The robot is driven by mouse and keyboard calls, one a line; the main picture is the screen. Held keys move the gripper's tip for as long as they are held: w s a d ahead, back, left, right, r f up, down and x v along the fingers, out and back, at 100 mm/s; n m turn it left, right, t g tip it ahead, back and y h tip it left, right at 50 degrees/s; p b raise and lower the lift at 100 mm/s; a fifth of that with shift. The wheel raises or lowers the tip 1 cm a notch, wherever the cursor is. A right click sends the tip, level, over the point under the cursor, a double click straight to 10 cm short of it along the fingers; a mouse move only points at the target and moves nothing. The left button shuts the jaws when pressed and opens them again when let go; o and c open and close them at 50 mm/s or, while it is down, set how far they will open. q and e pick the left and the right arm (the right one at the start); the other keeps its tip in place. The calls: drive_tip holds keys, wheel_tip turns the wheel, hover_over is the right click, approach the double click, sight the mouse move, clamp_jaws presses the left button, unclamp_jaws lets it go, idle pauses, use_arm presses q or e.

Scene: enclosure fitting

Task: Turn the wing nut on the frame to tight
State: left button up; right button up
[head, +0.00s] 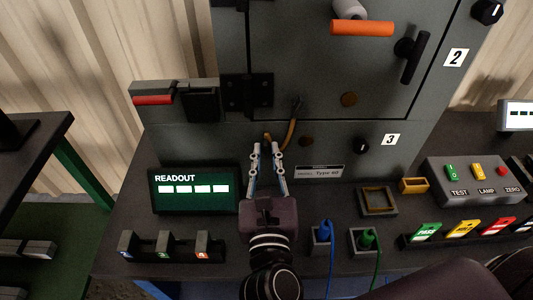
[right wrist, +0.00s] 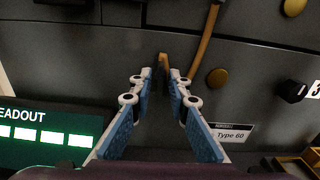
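A small brass piece (head: 267,138) stands out from the grey enclosure front, low and left of centre. It looks like the wing nut, but its wings are hard to make out. It also shows in the right wrist view (right wrist: 163,61). My right gripper (head: 266,147) points at it, with one blue fingertip on each side and a visible gap between them. In the right wrist view the fingertips (right wrist: 160,74) stand apart just short of the piece or beside it; contact cannot be told. The gripper is open and holds nothing. My left gripper is out of view.
An orange-brown cable (head: 291,134) hangs just right of the fingertips. A readout screen (head: 195,190) stands left of my right gripper. Blue (head: 325,230) and green (head: 367,238) plugs sit to its right. A black knob (head: 362,146) is on the panel.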

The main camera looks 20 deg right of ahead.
drive_tip(key=shift+o, duration=0.8)
drive_tip(key=shift+r, duration=0.1)
